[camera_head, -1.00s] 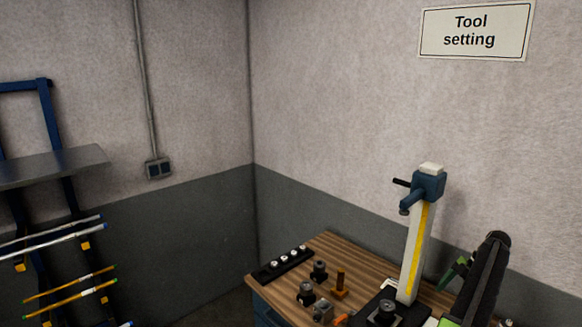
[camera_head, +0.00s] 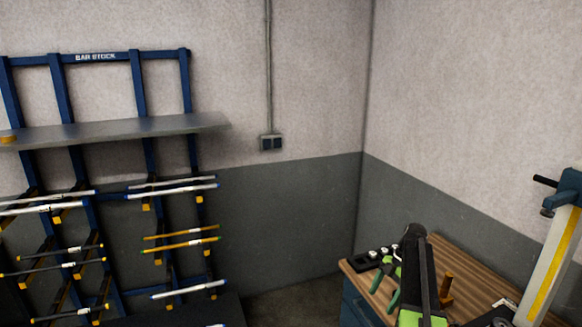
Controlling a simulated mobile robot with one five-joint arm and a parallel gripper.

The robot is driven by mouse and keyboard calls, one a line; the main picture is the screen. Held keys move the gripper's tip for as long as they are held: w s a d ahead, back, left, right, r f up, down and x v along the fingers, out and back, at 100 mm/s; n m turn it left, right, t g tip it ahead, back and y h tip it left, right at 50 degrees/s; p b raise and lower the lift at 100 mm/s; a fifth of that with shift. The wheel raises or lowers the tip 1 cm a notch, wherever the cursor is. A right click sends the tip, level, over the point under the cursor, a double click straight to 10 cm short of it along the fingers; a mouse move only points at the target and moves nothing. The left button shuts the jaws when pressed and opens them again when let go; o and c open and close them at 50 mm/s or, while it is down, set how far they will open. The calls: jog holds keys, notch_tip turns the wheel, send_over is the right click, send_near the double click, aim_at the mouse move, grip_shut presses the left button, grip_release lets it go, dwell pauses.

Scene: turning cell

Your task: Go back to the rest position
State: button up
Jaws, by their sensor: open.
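My gripper (camera_head: 383,300) shows at the lower right, in front of the wooden bench. Its two green fingers point downward and stand apart, with nothing seen between them. My dark arm link rises beside it and hides part of the bench. The gripper appears over the left part of the bench top in the picture; its height above the bench is hard to judge.
The wooden bench (camera_head: 452,262) holds a black strip of small parts (camera_head: 367,259), a brown post (camera_head: 446,285) and a tall tool-setting column (camera_head: 556,262) at right. A blue bar stock rack (camera_head: 138,90) with several bars stands at left. Floor (camera_head: 300,300) shows between.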

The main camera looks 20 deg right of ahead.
jog(key=a+f+m+g+h+b, duration=0.1)
jog(key=a+f+b, duration=0.25)
jog(key=a, duration=1.05)
jog(key=a+f+h+b, duration=0.2)
jog(key=a+f, duration=0.3)
jog(key=a, duration=1)
jog(key=s+a+f+m+t+h+b, duration=0.2)
jog(key=s+a+m, duration=0.4)
jog(key=m, duration=1.1)
jog(key=shift+a+f, duration=0.2)
jog(key=shift+a, duration=0.55)
